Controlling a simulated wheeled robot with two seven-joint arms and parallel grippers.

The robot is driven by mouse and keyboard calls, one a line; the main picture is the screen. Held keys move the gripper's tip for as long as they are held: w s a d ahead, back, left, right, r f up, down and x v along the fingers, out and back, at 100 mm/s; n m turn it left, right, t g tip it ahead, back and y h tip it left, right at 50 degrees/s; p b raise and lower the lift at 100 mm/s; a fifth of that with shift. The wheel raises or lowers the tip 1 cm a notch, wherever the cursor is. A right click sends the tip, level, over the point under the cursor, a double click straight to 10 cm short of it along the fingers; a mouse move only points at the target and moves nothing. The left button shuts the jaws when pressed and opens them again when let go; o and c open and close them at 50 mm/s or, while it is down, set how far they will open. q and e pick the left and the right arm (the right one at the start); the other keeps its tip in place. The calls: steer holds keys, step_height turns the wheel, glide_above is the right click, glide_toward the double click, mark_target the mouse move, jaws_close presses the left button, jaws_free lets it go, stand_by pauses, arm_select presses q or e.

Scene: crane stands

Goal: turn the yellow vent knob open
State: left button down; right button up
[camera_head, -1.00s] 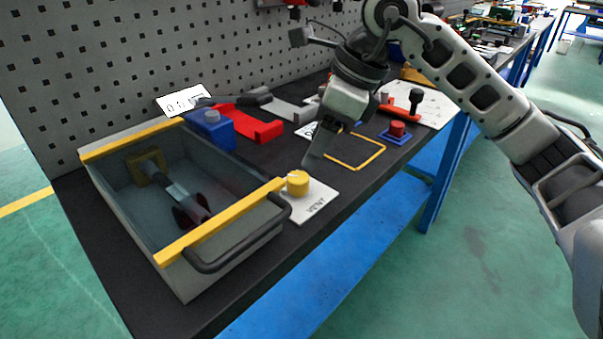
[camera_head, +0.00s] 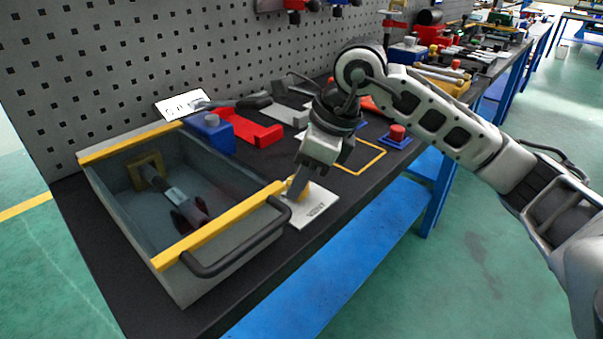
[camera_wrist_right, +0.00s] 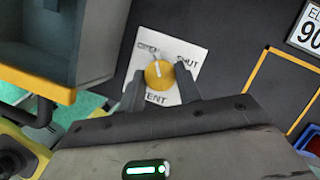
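The yellow vent knob (camera_wrist_right: 160,74) sits on a white plate (camera_wrist_right: 184,94) lettered OPEN, SHUT and VENT. Its pale mark points towards the top of the wrist view, between the OPEN and SHUT words. In the head view the knob (camera_head: 297,184) is partly hidden by my right gripper (camera_head: 299,188), and the plate (camera_head: 318,208) lies beside the grey bin. In the right wrist view my right gripper (camera_wrist_right: 160,80) has one finger on each side of the knob, with small gaps showing; it looks open. My left gripper is not in view.
The grey bin (camera_head: 238,248) with yellow rims and a dark handle stands just left of the plate, holding a dark tool (camera_head: 175,195). A yellow outline (camera_head: 362,160) and a red button on a blue base (camera_head: 397,133) lie to the right.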

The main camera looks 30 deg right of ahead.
steer(key=shift+n+g, duration=0.3)
steer(key=shift+n, duration=0.5)
steer(key=shift+n+g, duration=0.3)
steer(key=shift+n, duration=0.4)
steer(key=o, duration=1)
steer(key=shift+y, duration=0.3)
